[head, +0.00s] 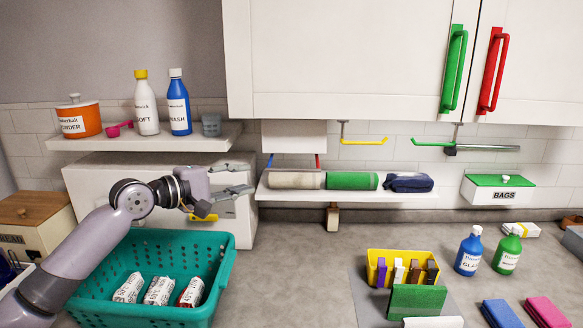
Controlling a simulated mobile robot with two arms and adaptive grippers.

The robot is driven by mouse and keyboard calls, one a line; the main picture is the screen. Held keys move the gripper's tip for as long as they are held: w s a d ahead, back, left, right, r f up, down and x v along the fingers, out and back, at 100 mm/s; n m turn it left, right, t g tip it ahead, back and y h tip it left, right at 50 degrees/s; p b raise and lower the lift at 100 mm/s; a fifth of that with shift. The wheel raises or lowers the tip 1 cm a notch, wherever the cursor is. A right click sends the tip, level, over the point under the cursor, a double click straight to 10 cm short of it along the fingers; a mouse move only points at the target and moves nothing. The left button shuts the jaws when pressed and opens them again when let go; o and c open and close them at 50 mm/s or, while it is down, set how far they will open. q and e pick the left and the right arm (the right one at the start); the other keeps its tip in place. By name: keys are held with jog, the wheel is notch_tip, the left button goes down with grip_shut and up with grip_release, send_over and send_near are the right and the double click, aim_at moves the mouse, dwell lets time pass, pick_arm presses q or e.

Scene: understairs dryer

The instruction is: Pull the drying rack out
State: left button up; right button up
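My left gripper (243,179) reaches in from the left, above the teal basket, with its fingers apart and nothing between them. It is in front of a white box-like unit (95,178) under the left shelf, close to the unit's yellow handle (204,218). No part is clearly recognisable as a drying rack. Under the wall cabinet are a white panel (294,136) with blue and red hooks below it, a yellow hooked bar (362,141), a green hooked bar (432,143) and a grey rod (488,148). My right gripper is out of view.
The teal basket (219,285) holds wrapped packs below my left arm. A wall shelf (400,196) bears rolled towels. A shelf with bottles (200,138) is above the arm. A yellow caddy (374,262) and bottles stand on the counter, which is clear in the middle.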

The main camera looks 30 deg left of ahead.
pick_arm(q)
jog(key=w+d, duration=0.1)
jog(key=w, duration=0.2)
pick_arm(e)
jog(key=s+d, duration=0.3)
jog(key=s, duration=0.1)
pick_arm(q)
jog(key=p, duration=0.3)
send_near(290, 170)
jog(key=shift+w, duration=1.45)
jog(key=p+x, duration=0.1)
jog(key=x, duration=0.1)
jog(key=p+x, duration=0.1)
jog(key=x, duration=0.2)
jog(key=p+x, duration=0.1)
jog(key=x, duration=0.1)
jog(key=shift+w+d+f, duration=0.25)
jog(key=shift+w+d, duration=0.05)
jog(key=shift+d, duration=0.1)
jog(key=shift+w+d+f, duration=0.1)
jog(key=shift+w, duration=0.1)
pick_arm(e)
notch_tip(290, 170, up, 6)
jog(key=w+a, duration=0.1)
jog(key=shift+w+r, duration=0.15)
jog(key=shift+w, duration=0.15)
pick_arm(q)
jog(key=shift+c, duration=0.2)
